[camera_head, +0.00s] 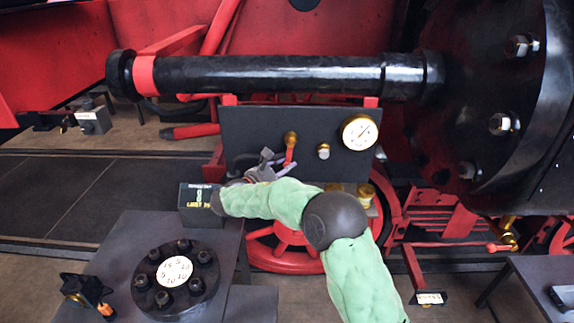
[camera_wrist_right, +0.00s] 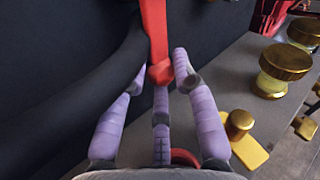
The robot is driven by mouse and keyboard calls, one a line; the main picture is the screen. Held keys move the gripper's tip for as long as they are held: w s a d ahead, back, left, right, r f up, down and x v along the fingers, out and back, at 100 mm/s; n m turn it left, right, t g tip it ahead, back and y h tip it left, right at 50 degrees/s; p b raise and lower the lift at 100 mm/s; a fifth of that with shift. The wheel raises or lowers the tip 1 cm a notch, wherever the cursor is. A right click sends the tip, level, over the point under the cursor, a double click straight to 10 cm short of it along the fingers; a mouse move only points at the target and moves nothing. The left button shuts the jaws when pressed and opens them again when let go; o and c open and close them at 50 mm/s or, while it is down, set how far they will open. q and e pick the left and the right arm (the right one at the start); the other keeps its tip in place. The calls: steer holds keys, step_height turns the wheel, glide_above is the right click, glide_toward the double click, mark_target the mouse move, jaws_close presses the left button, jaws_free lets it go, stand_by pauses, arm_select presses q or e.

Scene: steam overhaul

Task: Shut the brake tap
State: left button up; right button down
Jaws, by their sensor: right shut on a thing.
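The brake tap shows a brass body (camera_head: 291,138) on the dark upright panel (camera_head: 250,125), with a red lever (camera_head: 289,156) pointing down. In the right wrist view the red lever (camera_wrist_right: 156,30) comes down from the top edge, and its end lies between my purple fingers. My right gripper (camera_head: 280,163) is shut on the lever's end; its fingertips (camera_wrist_right: 165,76) also show in the wrist view. The brass body is out of the wrist view. My left gripper is in neither view.
Brass cups (camera_wrist_right: 285,68) stand on the grey ledge. A black hose (camera_wrist_right: 95,85) runs close beside my fingers. A dark labelled box (camera_head: 198,206) stands at the left.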

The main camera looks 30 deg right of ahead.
steer(key=shift+w+a+r+m+t+y+p, duration=0.55)
steer(key=shift+a+r+m+y+p, duration=0.25)
steer(key=shift+r+m+y, duration=0.85)
steer(key=shift+w+a+r+m+t+y+p, duration=0.75)
steer(key=shift+r+m+y, duration=0.55)
steer(key=shift+y, duration=0.65)
steer(key=shift+w+a+r+m+t+y+p, duration=0.3)
steer(key=shift+a+r+m+y+p, duration=0.5)
steer(key=shift+r+m+y, duration=0.75)
steer(key=shift+a+f+y, duration=0.15)
steer(key=shift+f+y, duration=0.05)
steer(key=shift+y, duration=0.05)
steer(key=c, duration=1)
jaws_free()
steer(key=v, duration=1.2)
